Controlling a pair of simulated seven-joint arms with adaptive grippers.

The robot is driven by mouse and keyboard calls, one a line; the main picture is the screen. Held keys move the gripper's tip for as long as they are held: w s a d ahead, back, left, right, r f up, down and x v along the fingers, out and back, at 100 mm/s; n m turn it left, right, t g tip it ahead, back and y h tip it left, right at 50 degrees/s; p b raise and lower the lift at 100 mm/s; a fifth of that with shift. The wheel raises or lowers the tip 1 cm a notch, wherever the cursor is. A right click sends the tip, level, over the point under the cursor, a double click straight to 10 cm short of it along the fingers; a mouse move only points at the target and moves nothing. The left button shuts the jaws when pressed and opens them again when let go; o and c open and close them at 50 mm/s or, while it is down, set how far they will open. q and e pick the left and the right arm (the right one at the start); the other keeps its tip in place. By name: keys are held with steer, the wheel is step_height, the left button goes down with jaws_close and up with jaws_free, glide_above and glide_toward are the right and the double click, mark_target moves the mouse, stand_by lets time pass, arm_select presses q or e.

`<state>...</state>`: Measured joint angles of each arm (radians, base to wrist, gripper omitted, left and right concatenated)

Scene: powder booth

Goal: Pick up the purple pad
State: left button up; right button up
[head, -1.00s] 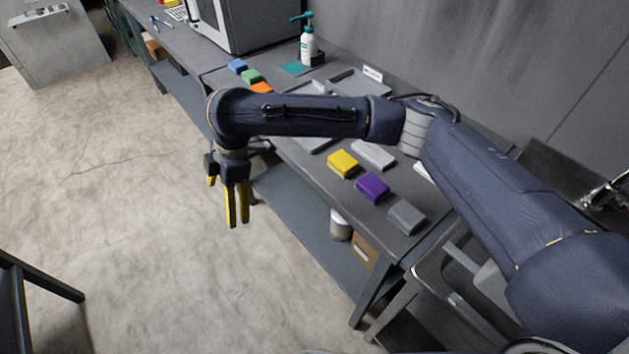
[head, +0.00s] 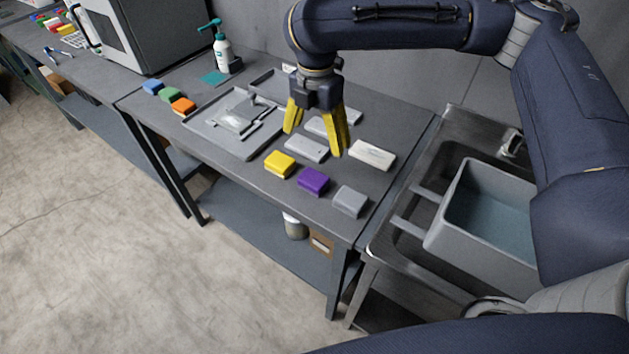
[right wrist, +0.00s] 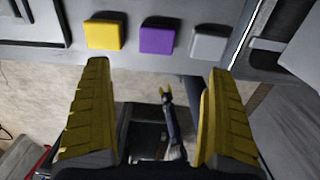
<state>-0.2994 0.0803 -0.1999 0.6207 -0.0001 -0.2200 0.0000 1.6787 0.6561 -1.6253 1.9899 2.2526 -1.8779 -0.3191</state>
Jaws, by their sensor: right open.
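The purple pad (head: 313,181) lies on the grey workbench near its front edge, between a yellow pad (head: 280,164) and a grey pad (head: 350,201). In the right wrist view the purple pad (right wrist: 156,40) shows ahead of the fingers, between them from left to right. My right gripper (head: 315,143) has yellow fingers and is open and empty. In the head view it hangs above the bench, behind the purple pad and apart from it. The right wrist view also shows the open right gripper (right wrist: 156,75). My left gripper is not identifiable in the head view.
Blue (head: 153,87), green (head: 170,95) and orange (head: 183,105) pads lie at the bench's left. A tray (head: 245,153) and several light blocks, including a white one (head: 372,154), lie behind the row. A pump bottle (head: 222,52) stands farther back. A sink with a grey tub (head: 447,222) is at right.

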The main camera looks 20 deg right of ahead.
mark_target(313, 177)
step_height(313, 177, down, 10)
steer(key=shift+a+f, duration=0.1)
steer(key=shift+f, duration=0.1)
steer(key=shift+w+a+f, duration=0.1)
steer(key=shift+f, duration=1.25)
steer(key=shift+w+a+f, duration=0.1)
steer(key=shift+f, duration=1.25)
steer(key=shift+c, duration=0.3)
steer(key=c, duration=1.2)
steer(key=shift+r, duration=0.1)
step_height(313, 177, up, 20)
